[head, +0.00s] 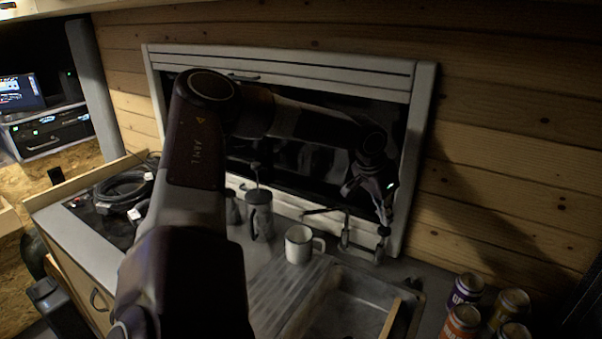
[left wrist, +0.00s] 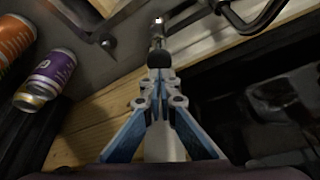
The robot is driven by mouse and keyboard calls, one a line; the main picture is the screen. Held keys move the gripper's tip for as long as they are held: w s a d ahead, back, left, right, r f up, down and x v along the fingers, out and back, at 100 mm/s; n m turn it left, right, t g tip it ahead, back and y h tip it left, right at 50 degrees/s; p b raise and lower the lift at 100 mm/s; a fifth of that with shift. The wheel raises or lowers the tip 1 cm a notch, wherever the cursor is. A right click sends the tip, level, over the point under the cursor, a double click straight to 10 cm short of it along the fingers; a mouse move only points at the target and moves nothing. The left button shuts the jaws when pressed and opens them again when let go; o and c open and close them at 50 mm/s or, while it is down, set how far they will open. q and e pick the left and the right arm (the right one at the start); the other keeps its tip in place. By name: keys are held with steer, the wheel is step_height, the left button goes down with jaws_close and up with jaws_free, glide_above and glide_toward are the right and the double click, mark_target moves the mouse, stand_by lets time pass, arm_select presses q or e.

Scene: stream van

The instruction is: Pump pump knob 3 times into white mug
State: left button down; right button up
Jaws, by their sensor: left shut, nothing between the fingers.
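The white mug (head: 296,246), with a dark rim and its handle to the right, stands upright at the back of the counter beside the sink. The tap's spout (head: 322,210) reaches left to above or near the mug. The dark pump knob (head: 384,231) stands right of the tap, near the window frame. My left gripper (head: 383,219) is shut and empty, pointing down just above the knob. In the left wrist view the closed fingertips (left wrist: 160,84) lie close to the dark knob (left wrist: 160,59); I cannot tell if they touch. My right gripper is not in view.
The sink (head: 350,312) lies in front of the tap. A French press (head: 260,216) stands left of the mug. Several cans, one purple (head: 466,289), stand at the lower right. Coiled black cable (head: 124,190) lies on the hob at left. My left arm hides part of the counter.

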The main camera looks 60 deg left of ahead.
mark_target(382, 230)
arm_select(q)
steer(key=shift+f, duration=0.2)
steer(key=shift+s+f+b, duration=0.1)
steer(key=shift+f+b, duration=1.75)
steer(key=shift+f, duration=0.6)
steer(key=shift+r, duration=0.2)
steer(key=shift+r+p, duration=2)
steer(key=shift+r, duration=0.45)
steer(key=shift+f, duration=0.1)
